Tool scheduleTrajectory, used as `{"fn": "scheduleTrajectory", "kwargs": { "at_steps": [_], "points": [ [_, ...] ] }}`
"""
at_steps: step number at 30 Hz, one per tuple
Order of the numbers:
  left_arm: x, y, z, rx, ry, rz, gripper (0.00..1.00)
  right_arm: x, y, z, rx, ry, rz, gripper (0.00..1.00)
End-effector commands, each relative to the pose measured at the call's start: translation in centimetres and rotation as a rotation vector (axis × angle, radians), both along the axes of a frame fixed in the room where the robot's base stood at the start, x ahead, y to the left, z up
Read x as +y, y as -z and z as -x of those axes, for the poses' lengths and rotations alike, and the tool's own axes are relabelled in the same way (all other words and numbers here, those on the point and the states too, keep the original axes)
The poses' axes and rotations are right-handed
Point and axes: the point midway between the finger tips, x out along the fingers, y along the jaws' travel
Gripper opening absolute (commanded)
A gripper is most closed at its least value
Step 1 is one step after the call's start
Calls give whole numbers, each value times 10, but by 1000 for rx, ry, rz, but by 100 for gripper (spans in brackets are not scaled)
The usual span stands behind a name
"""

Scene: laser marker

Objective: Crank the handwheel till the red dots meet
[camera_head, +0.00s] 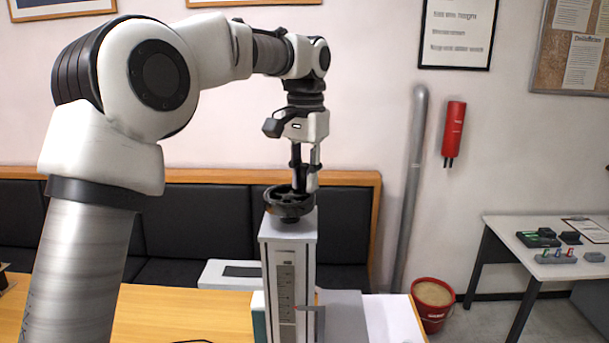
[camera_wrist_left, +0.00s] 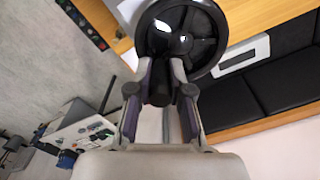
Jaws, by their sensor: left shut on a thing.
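The black handwheel (camera_head: 289,204) lies flat on top of the light grey laser marker column (camera_head: 291,245), which has a scale on its front. My left gripper (camera_head: 305,181) points down from above and is shut on the handwheel's crank handle at the right side of the rim. In the left wrist view, the handwheel (camera_wrist_left: 208,45) shows its spokes, and its dark handle (camera_wrist_left: 159,85) sits between the fingers of the left gripper (camera_wrist_left: 160,95). I see no red dots in either view. My right gripper is not in view.
The column stands on a wooden table (camera_head: 180,312), with a white box (camera_head: 232,274) behind it at left. Black bench seats line the wall. A red bucket (camera_head: 431,312) and a side table (camera_head: 530,232) with small items are at right. The air around the wheel is clear.

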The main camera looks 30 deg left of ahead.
Motion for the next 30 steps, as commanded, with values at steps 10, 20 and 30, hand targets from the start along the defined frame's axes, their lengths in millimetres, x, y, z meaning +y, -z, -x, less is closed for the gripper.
{"fn": "scheduleTrajectory", "kwargs": {
  "at_steps": [10,20,30],
  "points": [
    [-4,1,4,2,180,0,0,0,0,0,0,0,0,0],
    [-4,1,5,1,220,0,0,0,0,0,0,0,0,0],
    [-4,1,5,1,219,0,46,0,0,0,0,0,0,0]
  ]
}}
